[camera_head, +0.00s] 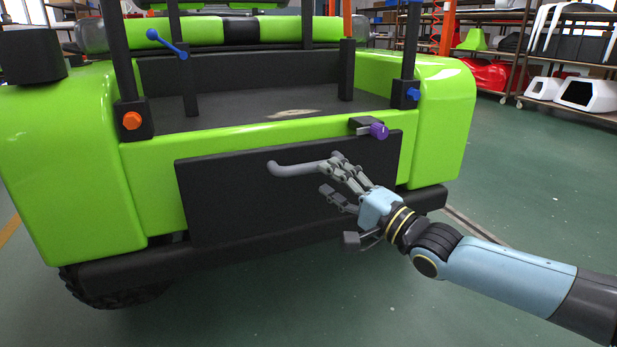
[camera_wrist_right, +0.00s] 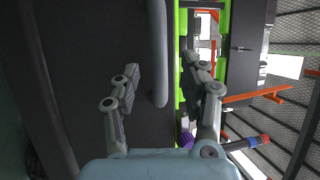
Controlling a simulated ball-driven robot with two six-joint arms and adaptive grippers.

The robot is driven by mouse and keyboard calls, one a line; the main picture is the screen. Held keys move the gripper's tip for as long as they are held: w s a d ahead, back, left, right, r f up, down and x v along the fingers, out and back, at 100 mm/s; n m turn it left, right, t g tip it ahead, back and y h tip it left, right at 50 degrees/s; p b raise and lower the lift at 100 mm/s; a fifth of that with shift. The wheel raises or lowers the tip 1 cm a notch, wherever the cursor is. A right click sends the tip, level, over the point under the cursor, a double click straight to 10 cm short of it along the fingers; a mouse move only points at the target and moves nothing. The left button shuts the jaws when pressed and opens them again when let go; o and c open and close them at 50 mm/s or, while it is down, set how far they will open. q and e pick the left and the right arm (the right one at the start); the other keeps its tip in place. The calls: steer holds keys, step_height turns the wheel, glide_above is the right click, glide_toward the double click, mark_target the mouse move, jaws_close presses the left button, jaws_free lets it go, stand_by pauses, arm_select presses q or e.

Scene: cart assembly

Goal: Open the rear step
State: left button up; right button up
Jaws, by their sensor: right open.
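The rear step is a flat black panel (camera_head: 240,202) on the back of the green cart, standing upright in the head view. A grey bar handle (camera_head: 290,169) sticks out near its top middle. My right gripper (camera_head: 331,176) is open at the right end of the handle, its fingers pointing left. In the right wrist view the handle (camera_wrist_right: 157,55) shows between the two spread fingers; I cannot tell whether they touch it. A purple knob (camera_head: 379,131) on a black latch is at the panel's top right edge. My left gripper is not in view.
A black bumper (camera_head: 130,268) runs below the panel. An orange knob (camera_head: 131,120) and blue knobs (camera_head: 413,94) sit on the cart's posts. Shelves (camera_head: 500,50) stand at the back right. The green floor right of the cart is clear.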

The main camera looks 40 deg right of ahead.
mark_target(316, 171)
steer(key=x, duration=0.1)
steer(key=b+x, duration=0.1)
steer(key=x, duration=0.1)
steer(key=b+x, duration=0.1)
steer(key=shift+w+f, duration=0.25)
steer(key=shift+w, duration=0.05)
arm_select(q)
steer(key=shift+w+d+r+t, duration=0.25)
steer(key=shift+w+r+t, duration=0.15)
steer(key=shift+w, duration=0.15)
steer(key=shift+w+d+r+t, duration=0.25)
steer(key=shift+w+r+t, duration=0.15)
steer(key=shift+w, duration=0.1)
arm_select(e)
steer(key=shift+w+a+r, duration=0.15)
steer(key=shift+w+r, duration=0.2)
steer(key=shift+w, duration=0.25)
jaws_close()
